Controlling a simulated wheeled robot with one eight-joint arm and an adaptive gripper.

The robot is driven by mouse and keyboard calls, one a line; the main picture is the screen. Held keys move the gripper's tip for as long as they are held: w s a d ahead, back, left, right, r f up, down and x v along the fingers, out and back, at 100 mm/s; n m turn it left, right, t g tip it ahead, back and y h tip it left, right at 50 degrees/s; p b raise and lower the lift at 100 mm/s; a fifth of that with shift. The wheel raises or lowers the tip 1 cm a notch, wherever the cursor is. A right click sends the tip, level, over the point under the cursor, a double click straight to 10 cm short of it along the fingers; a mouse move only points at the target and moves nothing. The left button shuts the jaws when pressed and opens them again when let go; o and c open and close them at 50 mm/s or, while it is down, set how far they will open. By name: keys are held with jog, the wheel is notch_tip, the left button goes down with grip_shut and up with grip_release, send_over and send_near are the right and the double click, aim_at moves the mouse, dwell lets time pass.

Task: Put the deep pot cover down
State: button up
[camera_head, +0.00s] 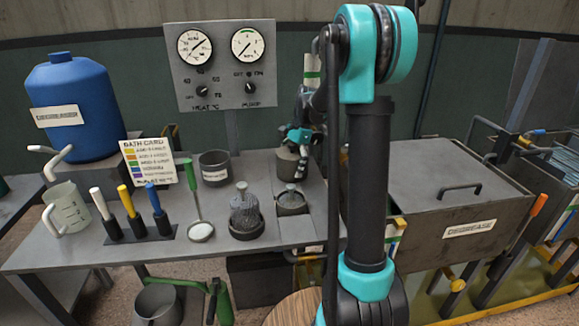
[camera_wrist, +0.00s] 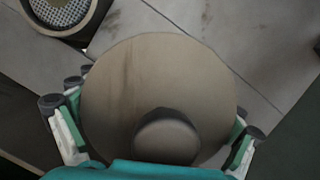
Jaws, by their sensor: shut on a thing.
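The deep pot cover (camera_head: 289,164) is a dull beige-grey round piece at the back right of the grey bench, below my gripper (camera_head: 299,136). In the wrist view the cover (camera_wrist: 125,85) is a wide disc with a round knob near its lower edge.
A dark pot (camera_head: 214,167) stands further left. The gauge panel (camera_head: 221,66) rises behind. A lidded degrease tank (camera_head: 460,190) is at right.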

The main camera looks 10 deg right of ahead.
jog(key=shift+f, duration=0.45)
jog(key=o, duration=1.3)
jog(key=shift+c, duration=0.2)
jog(key=shift+r, duration=0.1)
